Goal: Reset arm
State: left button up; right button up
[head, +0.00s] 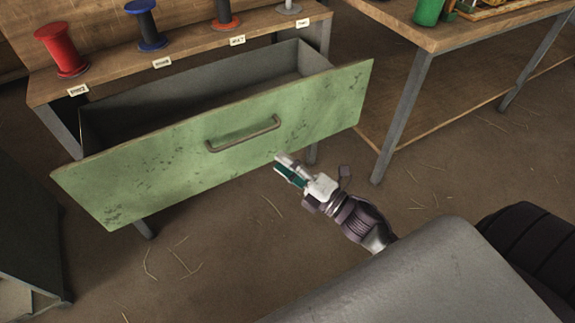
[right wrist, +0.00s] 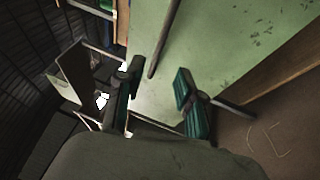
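My right gripper (head: 284,168) is in front of the green drawer front, below and right of the drawer handle (head: 243,134). The right wrist view shows its two dark green-padded fingers (right wrist: 155,92) spread apart with nothing between them. The handle (right wrist: 163,42) lies beyond the fingertips there, apart from them. My left gripper is in neither view.
The green-fronted drawer (head: 150,172) is pulled out from the wooden bench and looks empty where its inside shows. Red (head: 61,50), blue (head: 147,24) and other spools stand on the bench above labels. Another wooden table (head: 440,32) stands at right. Straw bits lie on the open floor (head: 215,255).

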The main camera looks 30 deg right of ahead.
jog(key=shift+s+d, duration=0.1)
jog(key=shift+s, duration=0.15)
dwell(0.3)
